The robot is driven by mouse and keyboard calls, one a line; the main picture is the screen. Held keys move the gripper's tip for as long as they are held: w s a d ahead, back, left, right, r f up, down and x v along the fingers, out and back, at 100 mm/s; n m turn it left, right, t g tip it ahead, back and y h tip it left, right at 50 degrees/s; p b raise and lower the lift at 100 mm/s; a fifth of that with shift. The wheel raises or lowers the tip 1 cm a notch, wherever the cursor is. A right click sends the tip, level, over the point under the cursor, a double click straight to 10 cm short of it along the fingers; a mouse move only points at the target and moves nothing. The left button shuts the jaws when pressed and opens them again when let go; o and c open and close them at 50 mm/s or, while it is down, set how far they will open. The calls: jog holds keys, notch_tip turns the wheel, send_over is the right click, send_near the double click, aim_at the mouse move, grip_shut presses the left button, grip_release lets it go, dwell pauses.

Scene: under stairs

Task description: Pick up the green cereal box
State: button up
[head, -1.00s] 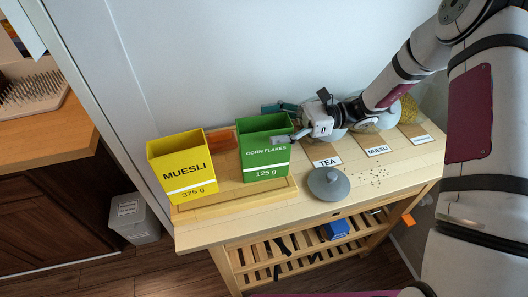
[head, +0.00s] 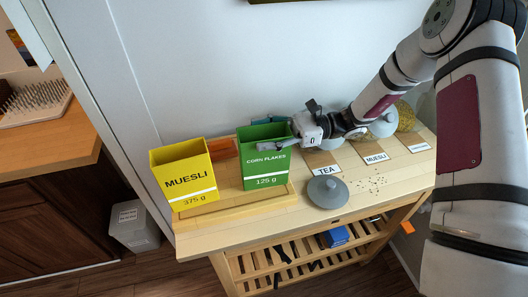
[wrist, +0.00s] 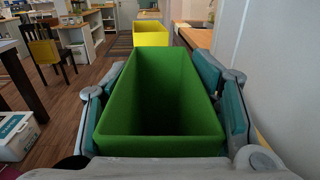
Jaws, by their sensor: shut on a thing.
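The green corn flakes box (head: 265,168) stands upright and open-topped on the wooden tray (head: 236,201), with its white label facing the camera. My gripper (head: 282,133) reaches it from the right and is shut on its upper part. One finger lies across the front face; the other is mostly hidden behind the box. In the wrist view, the green box (wrist: 158,142) fills the space between the teal-padded fingers of my gripper (wrist: 160,92), one on each long side. I see no gap between the box and the tray.
A yellow muesli box (head: 186,183) stands to the left on the same tray, with an orange-brown item (head: 221,149) behind. A grey lid (head: 327,191) and a TEA card (head: 327,169) lie to the right. The wall (head: 240,70) is close behind.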

jog(key=shift+r, duration=0.2)
notch_tip(320, 180, up, 27)
jog(key=b, duration=0.2)
jog(key=shift+r+b, duration=0.2)
jog(key=shift+b, duration=0.1)
jog(key=shift+c, duration=0.2)
dwell(0.9)
jog(key=shift+r, duration=0.1)
jog(key=o, duration=1)
grip_shut()
